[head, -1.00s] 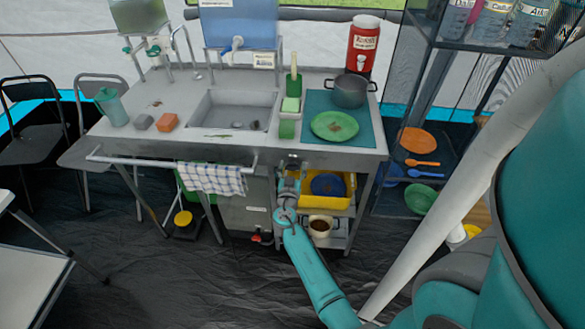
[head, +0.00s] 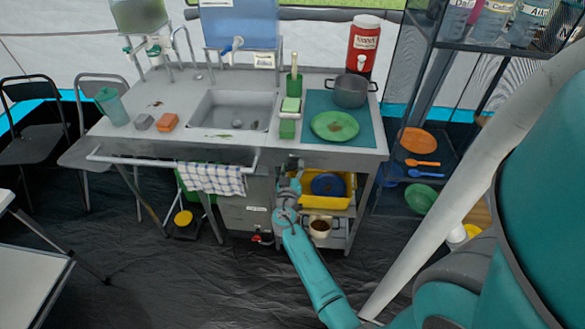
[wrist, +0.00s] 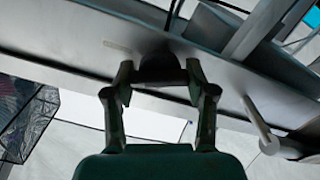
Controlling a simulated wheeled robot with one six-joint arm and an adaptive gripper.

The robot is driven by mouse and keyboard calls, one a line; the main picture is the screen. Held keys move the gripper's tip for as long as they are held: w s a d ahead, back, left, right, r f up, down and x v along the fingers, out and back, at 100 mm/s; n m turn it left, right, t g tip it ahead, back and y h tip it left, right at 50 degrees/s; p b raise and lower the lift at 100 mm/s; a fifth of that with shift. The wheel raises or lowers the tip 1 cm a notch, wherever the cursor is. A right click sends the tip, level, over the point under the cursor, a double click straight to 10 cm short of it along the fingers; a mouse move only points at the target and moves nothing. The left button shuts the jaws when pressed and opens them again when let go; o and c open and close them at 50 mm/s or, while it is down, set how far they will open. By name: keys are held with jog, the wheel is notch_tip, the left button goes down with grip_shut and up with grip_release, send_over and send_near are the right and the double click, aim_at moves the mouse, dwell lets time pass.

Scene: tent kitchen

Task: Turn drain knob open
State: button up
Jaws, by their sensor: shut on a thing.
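A dark rounded knob (wrist: 161,66) shows in the wrist view, on the underside of a grey metal edge. The two fingers of my gripper (wrist: 160,76) are on either side of it and shut on it. In the head view my gripper (head: 292,183) is up at the front of the sink counter, right of the checked towel. The knob is hidden there by the counter and my wrist. The sink basin (head: 234,96) is in the counter top, with small bits at its bottom.
A yellow tub (head: 345,197) and a cup (head: 320,228) stand on shelves just right of my wrist. A checked towel (head: 212,180) hangs from the front rail (head: 135,161). A glass-sided shelf rack with dishes stands to the right.

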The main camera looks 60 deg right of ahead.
jog(key=n, duration=0.6)
jog(key=shift+w+n, duration=0.15)
jog(key=shift+n, duration=0.15)
jog(key=n, duration=0.6)
jog(key=shift+f+n, duration=0.15)
jog(key=shift+n, duration=0.15)
jog(key=o, duration=1.2)
jog(key=shift+c, duration=0.2)
jog(key=v, duration=1.2)
jog(key=shift+a+f, duration=0.1)
jog(key=shift+f, duration=0.1)
